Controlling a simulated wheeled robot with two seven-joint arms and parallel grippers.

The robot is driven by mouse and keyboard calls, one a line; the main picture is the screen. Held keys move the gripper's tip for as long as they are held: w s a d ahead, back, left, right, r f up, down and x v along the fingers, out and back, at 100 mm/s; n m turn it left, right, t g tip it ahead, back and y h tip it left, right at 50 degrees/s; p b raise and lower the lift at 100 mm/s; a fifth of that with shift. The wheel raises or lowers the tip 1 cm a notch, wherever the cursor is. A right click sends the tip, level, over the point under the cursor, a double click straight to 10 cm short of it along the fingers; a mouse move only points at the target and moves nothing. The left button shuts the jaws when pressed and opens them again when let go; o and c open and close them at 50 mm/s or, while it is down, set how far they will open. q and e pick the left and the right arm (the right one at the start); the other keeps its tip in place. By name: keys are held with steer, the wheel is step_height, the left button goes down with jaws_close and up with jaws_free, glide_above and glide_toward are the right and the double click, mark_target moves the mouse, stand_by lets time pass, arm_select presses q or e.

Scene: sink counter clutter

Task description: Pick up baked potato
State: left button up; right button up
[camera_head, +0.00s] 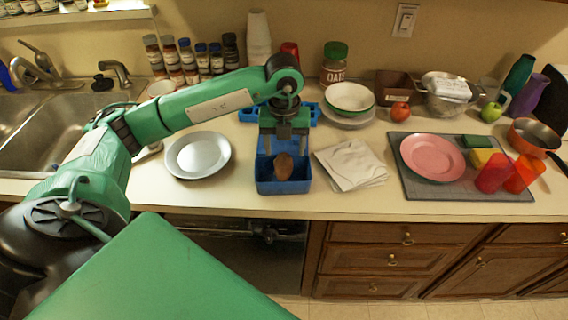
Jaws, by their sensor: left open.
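The baked potato (283,166), a small brown oval, shows at the blue box (284,187) near the counter's front edge. It appears to rest in the box, toward its back. My left gripper (284,150) points down just above and behind the potato. Its two fingers are open, one to each side. The view does not show clearly whether a finger touches the potato. My right gripper is out of view.
A pale plate (198,155) lies left of the box, and a folded white cloth (350,164) lies close on its right. A grey mat (412,187) holds a pink plate (433,157) and red cups (494,173). Jars and bowls stand along the wall.

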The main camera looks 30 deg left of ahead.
mark_target(283, 158)
arm_select(q)
steer(key=shift+s+f+p, duration=0.25)
steer(key=shift+f+p, duration=0.25)
steer(key=shift+f, duration=0.35)
step_height(283, 158, down, 3)
steer(key=shift+s+f+p, duration=0.1)
steer(key=shift+f+p, duration=0.1)
steer(key=shift+p, duration=0.4)
steer(key=shift+f, duration=0.35)
steer(key=c, duration=1.2)
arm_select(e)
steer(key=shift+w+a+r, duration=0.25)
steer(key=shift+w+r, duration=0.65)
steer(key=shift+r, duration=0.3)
arm_select(q)
steer(key=shift+r, duration=0.1)
